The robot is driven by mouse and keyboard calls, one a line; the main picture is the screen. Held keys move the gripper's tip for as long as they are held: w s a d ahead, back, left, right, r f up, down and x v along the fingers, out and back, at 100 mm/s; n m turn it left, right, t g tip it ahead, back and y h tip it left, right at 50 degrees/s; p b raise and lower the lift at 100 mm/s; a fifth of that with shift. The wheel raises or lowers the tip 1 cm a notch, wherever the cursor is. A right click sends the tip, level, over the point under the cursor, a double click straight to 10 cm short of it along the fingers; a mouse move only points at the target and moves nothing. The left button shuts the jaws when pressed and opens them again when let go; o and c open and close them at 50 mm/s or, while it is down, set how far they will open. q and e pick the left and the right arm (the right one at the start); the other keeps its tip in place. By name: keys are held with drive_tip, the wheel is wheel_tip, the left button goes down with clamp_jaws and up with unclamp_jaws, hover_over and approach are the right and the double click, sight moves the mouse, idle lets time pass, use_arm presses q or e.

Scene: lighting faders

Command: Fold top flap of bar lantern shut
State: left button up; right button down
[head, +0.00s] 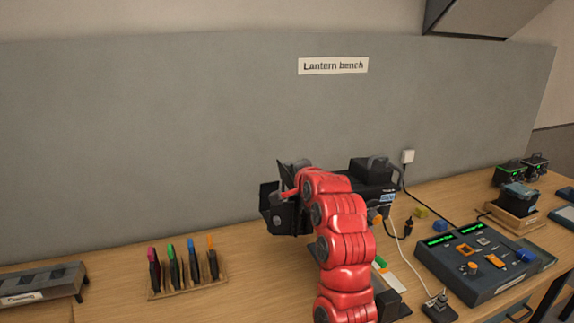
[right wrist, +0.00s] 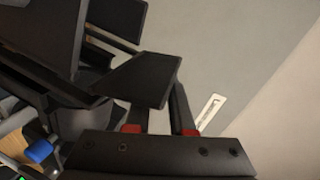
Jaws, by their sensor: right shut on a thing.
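The black bar lantern (head: 371,170) stands on the bench behind my red right arm, with its body partly hidden by the arm. Its dark flaps (head: 279,214) stick out at the left end of the lantern. My right gripper (head: 287,180) is up at the top of these flaps. In the right wrist view my right gripper (right wrist: 160,105) has its red-marked fingers shut on a dark flap (right wrist: 140,80). That flap stands out at an angle from the other dark panels (right wrist: 45,35). My left gripper is not in view.
A rack with several colour-tipped black holders (head: 190,286) stands left of the arm. A grey case (head: 40,285) is farther left. A control console (head: 485,262) is at right, with a cable and small parts between. The bench is clear between rack and grey case.

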drive_tip(key=shift+w+d+f+m+y+p, duration=0.1)
drive_tip(key=shift+d+m+y+p, duration=0.25)
drive_tip(key=shift+m+p, duration=0.35)
drive_tip(key=shift+w+d+m+y+p, duration=0.1)
drive_tip(key=shift+d+m+y+p, duration=0.2)
drive_tip(key=shift+m+p, duration=0.35)
drive_tip(key=c, duration=0.8)
unclamp_jaws()
drive_tip(key=shift+f, duration=0.1)
drive_tip(key=shift+o, duration=0.2)
drive_tip(key=shift+f, duration=0.1)
